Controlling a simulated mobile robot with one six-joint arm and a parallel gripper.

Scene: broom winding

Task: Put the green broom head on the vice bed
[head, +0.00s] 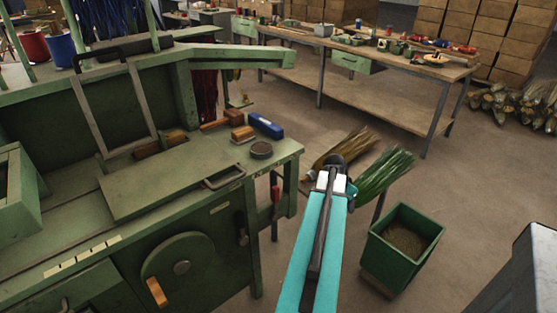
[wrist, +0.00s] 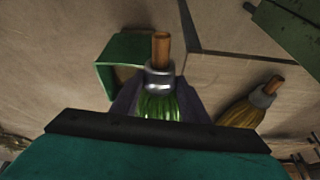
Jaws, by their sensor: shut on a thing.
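The green broom head (head: 384,173) has bright green bristles that fan out to the right of my gripper (head: 335,172) in the head view. In the wrist view the green broom head (wrist: 158,104) shows a wooden stub and a grey metal collar, between the dark fingers of my gripper (wrist: 157,92). My gripper is shut on it. The far ends of its bristles are hidden in the wrist view. A green workbench (head: 150,190) stands at the left; I cannot tell for sure which part of it is the vice bed.
A straw-coloured broom head (head: 345,146) is beside my gripper; it also shows in the wrist view (wrist: 246,108). A green bin (head: 437,245) with brown contents stands on the floor at right. A blue block (head: 265,125) and a round tin (head: 261,150) sit on the bench.

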